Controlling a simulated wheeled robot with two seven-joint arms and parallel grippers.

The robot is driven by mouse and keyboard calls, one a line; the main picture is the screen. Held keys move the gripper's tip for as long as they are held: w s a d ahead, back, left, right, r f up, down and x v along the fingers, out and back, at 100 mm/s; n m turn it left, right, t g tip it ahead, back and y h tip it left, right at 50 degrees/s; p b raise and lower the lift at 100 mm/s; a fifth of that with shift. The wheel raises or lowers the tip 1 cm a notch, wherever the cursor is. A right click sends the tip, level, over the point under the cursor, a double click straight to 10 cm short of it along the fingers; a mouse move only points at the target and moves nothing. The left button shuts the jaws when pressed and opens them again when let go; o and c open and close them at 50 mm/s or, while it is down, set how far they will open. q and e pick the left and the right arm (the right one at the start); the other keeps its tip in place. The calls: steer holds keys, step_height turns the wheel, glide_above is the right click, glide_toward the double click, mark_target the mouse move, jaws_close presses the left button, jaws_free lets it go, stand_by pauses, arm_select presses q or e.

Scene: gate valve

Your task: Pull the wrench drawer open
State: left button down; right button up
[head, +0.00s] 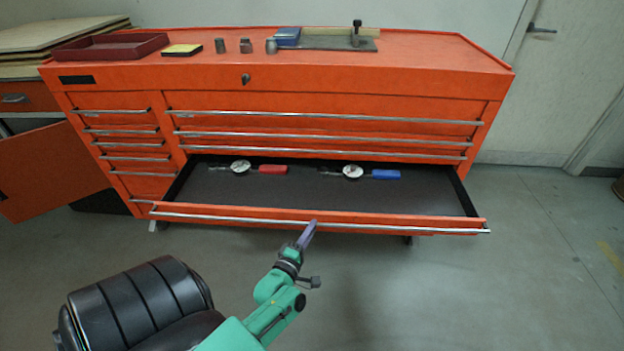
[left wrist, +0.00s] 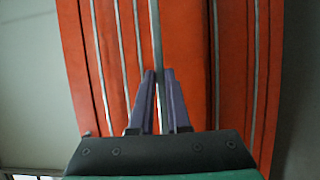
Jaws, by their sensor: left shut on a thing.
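The wrench drawer (head: 420,200) is a wide orange drawer with a dark lining, pulled out of the lower part of the orange tool cabinet (head: 330,78). Inside it lie a tool with a red handle (head: 272,169) and a tool with a blue handle (head: 385,174), each with a round pale dial. My left gripper (head: 309,232) is at the middle of the drawer's long silver handle (head: 400,228). In the left wrist view its purple fingers (left wrist: 161,85) are shut around the handle bar (left wrist: 156,35). My right gripper is not in view.
Several closed drawers sit above and to the left. The cabinet top holds a dark red tray (head: 110,47), a yellow-topped block (head: 182,50), several small metal pieces and a blue box (head: 288,37). An orange door (head: 50,172) stands open at left. Floor at right is clear.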

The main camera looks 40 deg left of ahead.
arm_select(q)
steer(key=s+d+p, duration=0.1)
steer(key=s+d, duration=0.3)
steer(key=s, duration=0.1)
steer(key=shift+p, duration=0.3)
steer(key=c, duration=0.9)
jaws_free()
steer(key=v, duration=1.4)
steer(key=shift+s, duration=0.3)
